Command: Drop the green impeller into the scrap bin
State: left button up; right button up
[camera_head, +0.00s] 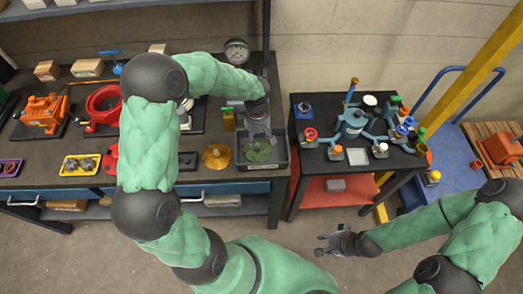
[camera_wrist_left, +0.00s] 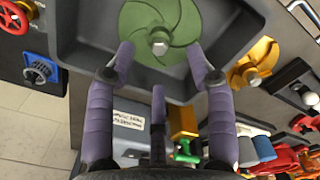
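The green impeller (camera_head: 262,152) is inside a dark, labelled bin (camera_head: 243,168) at the right end of the workbench. In the left wrist view the impeller (camera_wrist_left: 175,20) shows its curved vanes and a metal hub, within the walls of the bin (camera_wrist_left: 88,55). I cannot read the bin's label clearly. My left gripper (camera_head: 259,137) points down over the bin. In the left wrist view its fingers (camera_wrist_left: 160,60) are spread apart with nothing between them, and the impeller lies beyond the fingertips. My right gripper (camera_head: 322,244) is open and empty over the floor.
An orange-gold impeller (camera_head: 216,157) lies left of the bin. A pressure gauge (camera_head: 237,51) stands behind. A black table (camera_head: 310,160) with a blue motor part (camera_head: 354,121) and several coloured pieces stands to the right. A yellow post (camera_head: 470,80) and a blue cart (camera_head: 455,155) are farther right.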

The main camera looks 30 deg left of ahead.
pick_arm(q)
notch_tip(320, 180, up, 12)
dwell(0.6)
dwell(0.5)
